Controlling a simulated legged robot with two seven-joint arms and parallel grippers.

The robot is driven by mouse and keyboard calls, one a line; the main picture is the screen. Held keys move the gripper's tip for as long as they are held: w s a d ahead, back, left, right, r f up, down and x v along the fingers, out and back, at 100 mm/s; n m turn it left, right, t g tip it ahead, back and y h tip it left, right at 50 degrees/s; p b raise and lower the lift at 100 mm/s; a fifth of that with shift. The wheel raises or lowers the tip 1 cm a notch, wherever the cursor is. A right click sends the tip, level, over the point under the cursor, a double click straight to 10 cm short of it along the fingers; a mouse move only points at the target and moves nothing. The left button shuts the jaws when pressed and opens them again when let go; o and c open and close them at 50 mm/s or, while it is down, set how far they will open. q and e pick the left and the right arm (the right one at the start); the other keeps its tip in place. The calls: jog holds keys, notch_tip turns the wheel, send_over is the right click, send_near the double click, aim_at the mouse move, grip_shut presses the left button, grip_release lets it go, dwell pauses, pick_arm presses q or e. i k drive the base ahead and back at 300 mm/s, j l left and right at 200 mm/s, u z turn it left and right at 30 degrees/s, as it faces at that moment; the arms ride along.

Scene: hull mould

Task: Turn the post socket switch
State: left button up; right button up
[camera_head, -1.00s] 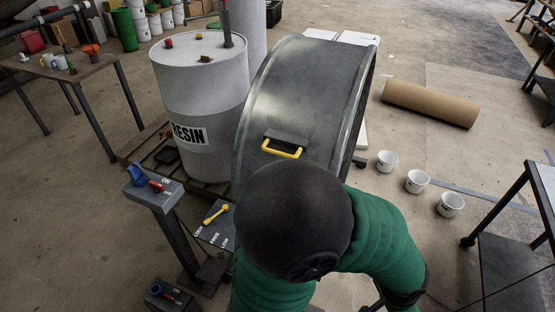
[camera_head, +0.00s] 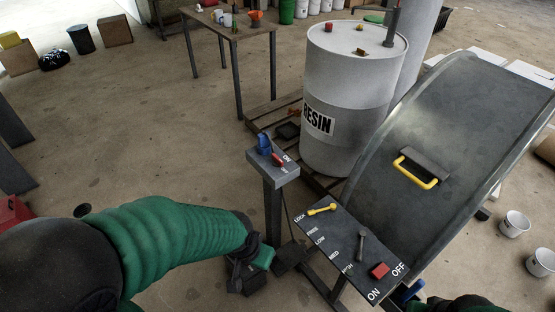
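The post socket is a grey box (camera_head: 273,169) on top of a dark upright post (camera_head: 272,212). On its top are a blue plug or cap (camera_head: 264,144) and a red switch lever (camera_head: 277,160), with small white lettering beside them. My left arm, in a green sleeve, reaches in from the left. The dark end of that arm, with my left gripper (camera_head: 248,272), is low beside the post, below and apart from the red lever. Its fingers are too dark and small to tell open from shut.
A slanted dark panel (camera_head: 345,243) with a yellow lever (camera_head: 322,209), a grey lever and a red button stands right of the post. Behind are the resin drum (camera_head: 350,95) on a pallet and the large grey mould (camera_head: 455,160) with a yellow handle. Floor left of the post is open.

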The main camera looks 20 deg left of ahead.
aim_at(278, 162)
jog(key=u, duration=0.75)
